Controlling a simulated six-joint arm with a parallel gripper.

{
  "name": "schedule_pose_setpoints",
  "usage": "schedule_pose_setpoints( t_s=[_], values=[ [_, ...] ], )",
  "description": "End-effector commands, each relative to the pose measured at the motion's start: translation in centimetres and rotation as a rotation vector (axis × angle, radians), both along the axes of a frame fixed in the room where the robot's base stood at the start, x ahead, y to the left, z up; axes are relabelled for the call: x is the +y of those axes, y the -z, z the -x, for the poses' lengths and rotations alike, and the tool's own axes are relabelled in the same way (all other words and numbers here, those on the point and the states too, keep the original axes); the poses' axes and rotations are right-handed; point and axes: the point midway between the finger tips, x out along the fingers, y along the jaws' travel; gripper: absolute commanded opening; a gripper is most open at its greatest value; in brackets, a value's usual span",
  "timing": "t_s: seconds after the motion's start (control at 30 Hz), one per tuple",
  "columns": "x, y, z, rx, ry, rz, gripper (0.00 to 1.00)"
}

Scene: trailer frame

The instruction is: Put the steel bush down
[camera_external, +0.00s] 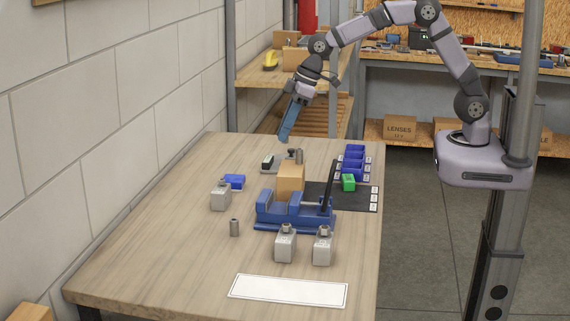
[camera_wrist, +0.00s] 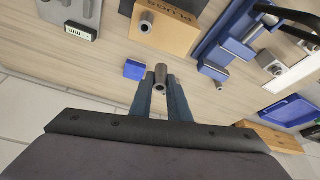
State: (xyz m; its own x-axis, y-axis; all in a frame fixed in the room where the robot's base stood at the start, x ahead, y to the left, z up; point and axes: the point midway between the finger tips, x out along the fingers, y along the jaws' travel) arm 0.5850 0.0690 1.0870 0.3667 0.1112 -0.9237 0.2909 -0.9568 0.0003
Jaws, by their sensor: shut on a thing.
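My gripper (camera_external: 284,138) has blue-grey fingers and hangs over the far part of the wooden table, tilted. In the wrist view my gripper (camera_wrist: 160,88) is shut on a short grey steel bush (camera_wrist: 160,73), whose hollow end shows between the fingertips. The external view does not clearly show the held bush. Another grey bush (camera_wrist: 146,22) appears at a brown block with lettering.
A small blue box (camera_external: 234,181), green block (camera_external: 348,182), dark mat and blue bins (camera_external: 353,155) are nearby. A white rectangle (camera_external: 288,290) lies on clear tabletop in front.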

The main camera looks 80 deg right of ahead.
Motion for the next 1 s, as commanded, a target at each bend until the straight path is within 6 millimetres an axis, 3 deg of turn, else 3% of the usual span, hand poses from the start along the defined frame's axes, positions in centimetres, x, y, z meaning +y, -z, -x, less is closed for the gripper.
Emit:
schedule_pose_setpoints(
  t_s=[0.23,0.5,0.8,1.0],
  values=[
    [0.0,3.2,0.0,0.002,0.001,-0.001,0.0],
    [0.0,4.1,0.0,0.001,0.001,0.0,0.0],
    [0.0,7.2,0.1,0.003,0.001,0.0,0.0],
    [0.0,7.5,0.0,-0.002,0.0,0.0,0.0]
  ],
)
